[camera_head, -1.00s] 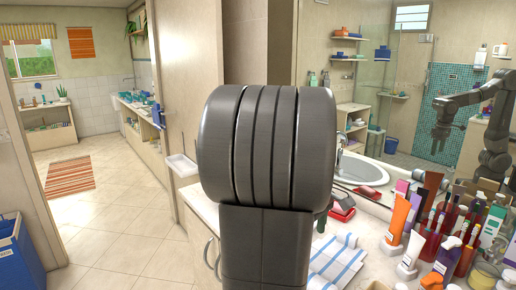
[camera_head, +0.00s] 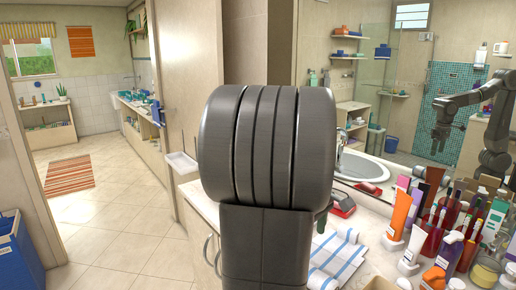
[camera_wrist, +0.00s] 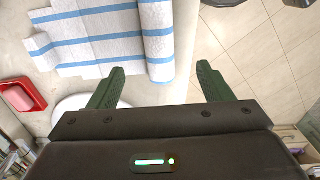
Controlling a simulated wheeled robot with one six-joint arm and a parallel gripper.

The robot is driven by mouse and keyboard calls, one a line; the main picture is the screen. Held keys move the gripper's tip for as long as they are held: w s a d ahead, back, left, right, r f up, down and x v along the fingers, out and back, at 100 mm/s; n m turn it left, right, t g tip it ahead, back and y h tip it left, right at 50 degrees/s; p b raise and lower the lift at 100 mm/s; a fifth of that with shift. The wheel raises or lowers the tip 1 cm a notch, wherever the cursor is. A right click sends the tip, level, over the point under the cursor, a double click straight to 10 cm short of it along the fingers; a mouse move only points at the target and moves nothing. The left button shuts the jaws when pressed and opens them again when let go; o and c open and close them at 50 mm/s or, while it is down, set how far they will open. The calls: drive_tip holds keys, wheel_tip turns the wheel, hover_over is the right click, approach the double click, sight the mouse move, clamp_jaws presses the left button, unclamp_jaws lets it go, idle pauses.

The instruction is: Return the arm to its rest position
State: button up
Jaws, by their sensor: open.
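My gripper (camera_wrist: 158,82) shows in the wrist view with its two dark green fingers spread apart and nothing between them. It hangs above the edge of the vanity counter. In the head view, a large dark grey link of my arm fills the middle and hides most of the gripper. My arm also shows in the mirror at the right. A white cloth with blue stripes (camera_head: 338,256) lies on the counter near the gripper. In the wrist view the cloth (camera_wrist: 95,38) lies beyond the fingers, with its right part rolled, apart from them.
A red and dark object (camera_head: 342,204) lies by the sink (camera_head: 361,168); a red tray (camera_wrist: 22,95) shows in the wrist view. Several tubes and bottles, including an orange tube (camera_head: 399,214), crowd the counter's right. A blue bin (camera_head: 18,255) stands left. The tiled floor (camera_head: 125,225) is open.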

wheel_tip(320, 180, down, 14)
drive_tip(key=shift+p, duration=0.4)
drive_tip(key=shift+s+a+f, duration=0.1)
drive_tip(key=shift+s+f, duration=0.05)
drive_tip(key=shift+f, duration=0.05)
drive_tip(key=shift+s+a+r, duration=0.1)
drive_tip(key=shift+s+a, duration=0.2)
drive_tip(key=shift+r, duration=0.15)
